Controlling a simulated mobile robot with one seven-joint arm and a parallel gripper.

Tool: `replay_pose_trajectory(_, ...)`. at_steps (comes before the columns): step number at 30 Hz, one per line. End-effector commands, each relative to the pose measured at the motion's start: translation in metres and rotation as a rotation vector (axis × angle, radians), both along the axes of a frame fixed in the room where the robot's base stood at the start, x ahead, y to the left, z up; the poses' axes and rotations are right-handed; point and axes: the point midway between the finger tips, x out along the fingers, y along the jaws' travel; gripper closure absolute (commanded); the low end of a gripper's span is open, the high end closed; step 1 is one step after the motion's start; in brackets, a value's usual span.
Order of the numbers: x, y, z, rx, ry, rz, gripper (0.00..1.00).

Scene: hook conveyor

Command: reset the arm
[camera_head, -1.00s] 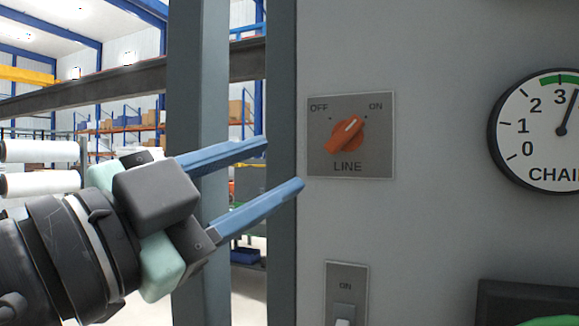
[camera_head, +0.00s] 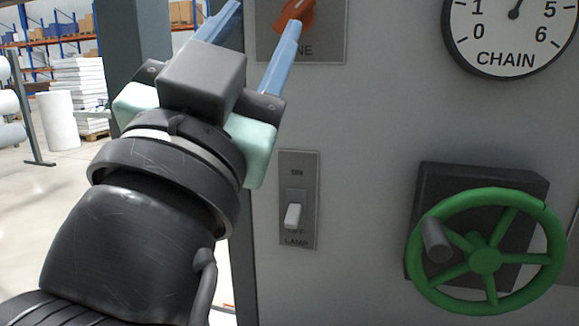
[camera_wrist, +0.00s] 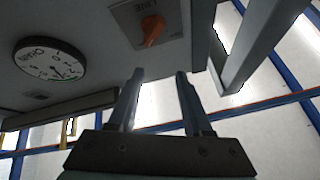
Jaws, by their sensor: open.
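My gripper (camera_head: 266,28) is at the upper left of the head view, its two blue fingers spread apart with nothing between them. It also shows in the wrist view (camera_wrist: 157,78), open and empty. The orange LINE knob (camera_head: 295,14) is on its plate just beyond the fingers, cut by the top edge of the head view. In the wrist view the knob (camera_wrist: 153,30) is ahead of the fingertips, apart from them. The right finger overlaps the plate in the head view; I cannot tell its distance from the panel.
The panel also holds a lamp switch (camera_head: 294,215), a green handwheel (camera_head: 486,260) and a CHAIN gauge (camera_head: 507,30). A grey post (camera_head: 140,60) stands at the panel's left. Beyond it are white rolls (camera_head: 58,120) and stacked sheets (camera_head: 80,85) on an open floor.

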Motion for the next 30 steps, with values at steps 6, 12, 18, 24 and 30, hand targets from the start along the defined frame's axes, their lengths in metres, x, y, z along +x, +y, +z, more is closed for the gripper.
replay_pose_trajectory(6, -0.034, -0.023, 0.002, -0.218, -0.115, 0.004, 0.50)
replay_pose_trajectory(12, -0.061, -0.030, 0.029, -0.318, -0.195, 0.005, 0.50)
replay_pose_trajectory(18, -0.060, -0.029, 0.077, -0.315, -0.193, 0.006, 0.50)
replay_pose_trajectory(24, -0.059, -0.029, 0.125, -0.315, -0.192, 0.008, 0.50)
replay_pose_trajectory(30, -0.059, -0.029, 0.145, -0.314, -0.191, 0.009, 0.50)
